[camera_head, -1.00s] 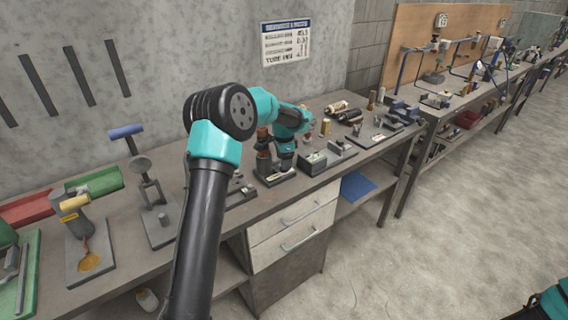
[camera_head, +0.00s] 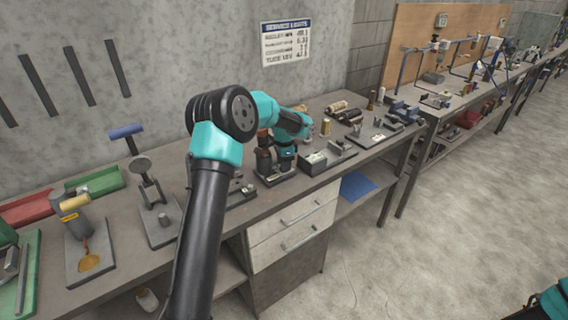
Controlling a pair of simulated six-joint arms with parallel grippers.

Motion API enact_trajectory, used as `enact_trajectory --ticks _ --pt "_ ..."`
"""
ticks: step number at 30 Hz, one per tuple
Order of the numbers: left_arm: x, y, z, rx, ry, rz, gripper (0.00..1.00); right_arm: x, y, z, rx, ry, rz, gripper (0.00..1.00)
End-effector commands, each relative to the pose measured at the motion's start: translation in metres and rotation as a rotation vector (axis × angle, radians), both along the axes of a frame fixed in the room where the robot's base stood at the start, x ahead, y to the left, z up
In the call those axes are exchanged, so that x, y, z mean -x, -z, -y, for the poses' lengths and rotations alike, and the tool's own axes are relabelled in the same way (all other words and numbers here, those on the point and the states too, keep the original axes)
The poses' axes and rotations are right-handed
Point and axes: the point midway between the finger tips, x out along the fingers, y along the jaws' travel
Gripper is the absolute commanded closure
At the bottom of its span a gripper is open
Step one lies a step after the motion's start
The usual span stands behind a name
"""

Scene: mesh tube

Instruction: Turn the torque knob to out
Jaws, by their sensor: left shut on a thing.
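My left gripper (camera_head: 283,155) reaches down over a small dark device on a flat base plate (camera_head: 274,180) on the workbench. The gripper is shut on part of this device, which I take to be the torque knob. The knob itself is hidden by the wrist and fingers, so its setting cannot be read. An orange-brown part of the device (camera_head: 263,158) shows just left of the gripper. My right gripper is out of view; only a bit of my right arm shows at the bottom right corner.
A grey boxy fixture (camera_head: 326,158) stands close to the right of the gripper. A press with a blue handle (camera_head: 126,131) and a yellow-handled tool (camera_head: 75,203) stand to the left. The wall (camera_head: 180,70) is behind. Drawers (camera_head: 295,235) lie below the bench.

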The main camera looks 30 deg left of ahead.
Motion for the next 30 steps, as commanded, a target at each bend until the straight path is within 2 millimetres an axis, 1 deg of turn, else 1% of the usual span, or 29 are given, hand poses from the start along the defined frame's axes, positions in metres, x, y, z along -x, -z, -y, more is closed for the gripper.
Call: enact_trajectory --ticks 5,15,18,26,27,30 --pt "0.0 -0.0002 0.0 0.0 -0.018 0.0 0.83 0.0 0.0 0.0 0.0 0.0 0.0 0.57" --pt "0.0001 -0.0003 0.0001 0.0 -0.22 0.0 0.83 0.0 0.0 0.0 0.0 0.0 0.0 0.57" --pt "0.0001 -0.0004 0.0002 0.0 -0.252 0.0 0.83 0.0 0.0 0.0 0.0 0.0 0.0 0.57" --pt "0.0001 -0.0004 0.0001 0.0 -0.258 0.0 0.83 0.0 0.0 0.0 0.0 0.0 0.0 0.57" --pt "0.0001 -0.0004 0.0001 0.0 -0.257 0.0 0.59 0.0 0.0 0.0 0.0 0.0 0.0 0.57" --pt "0.0001 -0.0004 0.0002 0.0 -0.257 0.0 0.49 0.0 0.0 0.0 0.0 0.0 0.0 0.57"
